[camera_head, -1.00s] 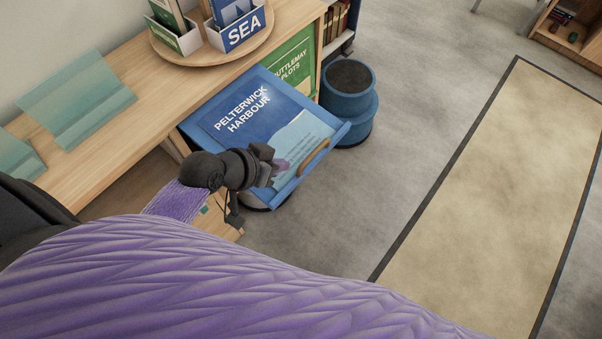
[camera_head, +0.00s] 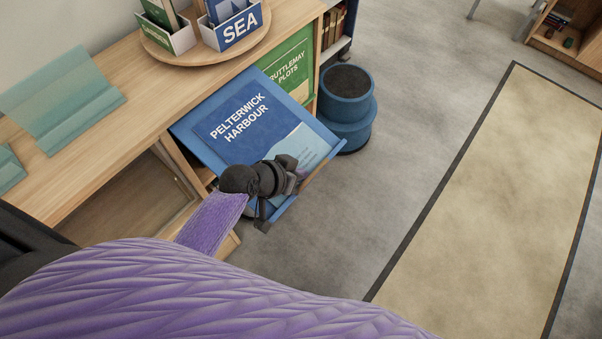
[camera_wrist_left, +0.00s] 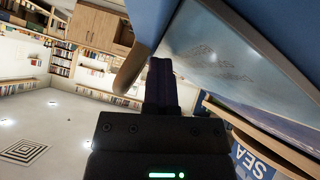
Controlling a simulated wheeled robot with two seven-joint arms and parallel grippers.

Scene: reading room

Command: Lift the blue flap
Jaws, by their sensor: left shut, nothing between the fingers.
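The blue flap (camera_head: 205,150), lettered PELTERWICK HARBOUR, slopes out and down from the front of the wooden shelf unit, with its front edge out over the floor. My left gripper (camera_head: 292,176) is over the flap's lower front part and hides much of its wooden handle. In the left wrist view, my shut, empty fingers (camera_wrist_left: 162,83) are close beside the wooden handle (camera_wrist_left: 130,70), with the flap's printed face (camera_wrist_left: 215,45) to their right. I cannot tell whether they touch it. My right gripper is not in view.
A green flap (camera_head: 291,70) is beside the blue one. A blue round stool (camera_head: 346,108) stands just past the blue flap. A wooden turntable (camera_head: 188,57) with book boxes and a teal stand (camera_head: 65,100) are on the unit top. Open floor and a beige rug (camera_head: 490,200) lie to the right.

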